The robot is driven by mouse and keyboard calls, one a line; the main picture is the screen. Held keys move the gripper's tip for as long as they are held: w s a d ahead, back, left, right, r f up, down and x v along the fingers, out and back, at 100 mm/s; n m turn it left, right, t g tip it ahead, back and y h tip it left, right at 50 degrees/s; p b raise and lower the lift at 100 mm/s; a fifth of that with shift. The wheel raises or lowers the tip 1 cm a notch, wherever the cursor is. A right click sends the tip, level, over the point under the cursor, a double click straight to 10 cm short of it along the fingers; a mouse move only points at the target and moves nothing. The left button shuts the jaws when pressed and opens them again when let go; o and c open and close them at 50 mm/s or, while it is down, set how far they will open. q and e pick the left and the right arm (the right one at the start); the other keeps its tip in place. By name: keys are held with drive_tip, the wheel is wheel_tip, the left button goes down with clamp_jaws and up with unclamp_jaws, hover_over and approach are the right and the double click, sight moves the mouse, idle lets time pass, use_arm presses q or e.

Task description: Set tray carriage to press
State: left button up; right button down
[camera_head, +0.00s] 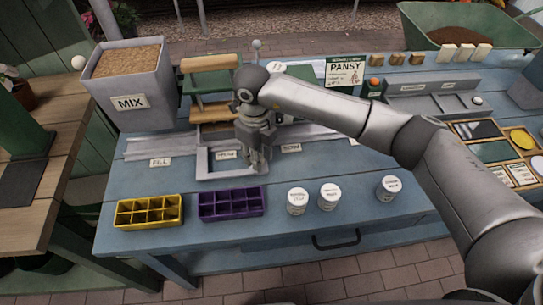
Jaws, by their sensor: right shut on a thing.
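The tray carriage (230,175) is a pale grey open frame on the rails of the blue bench. It lies in front of the press (210,85), a stand with wooden bars and green parts. A small, hard-to-read label (226,155) shows within the frame. My right gripper (257,168) points down at the carriage's right side and is shut on it; the fingers hide the exact grip. The carriage looks empty. My left gripper is not in view.
The FILL label (160,162) is left of the carriage; another label (291,148) is right. A yellow cell tray (149,211), a purple cell tray (231,204) and white jars (298,202) line the front. The MIX bin (130,85) stands back left.

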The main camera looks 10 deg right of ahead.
drive_tip(key=shift+a, duration=0.9)
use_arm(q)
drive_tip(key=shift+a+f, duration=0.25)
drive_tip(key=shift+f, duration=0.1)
use_arm(e)
drive_tip(key=c, duration=1.1)
unclamp_jaws()
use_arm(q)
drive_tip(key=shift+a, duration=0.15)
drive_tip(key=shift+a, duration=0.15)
use_arm(e)
drive_tip(key=shift+r, duration=0.1)
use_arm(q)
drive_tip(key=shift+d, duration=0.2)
use_arm(e)
wheel_tip(320, 180, up, 12)
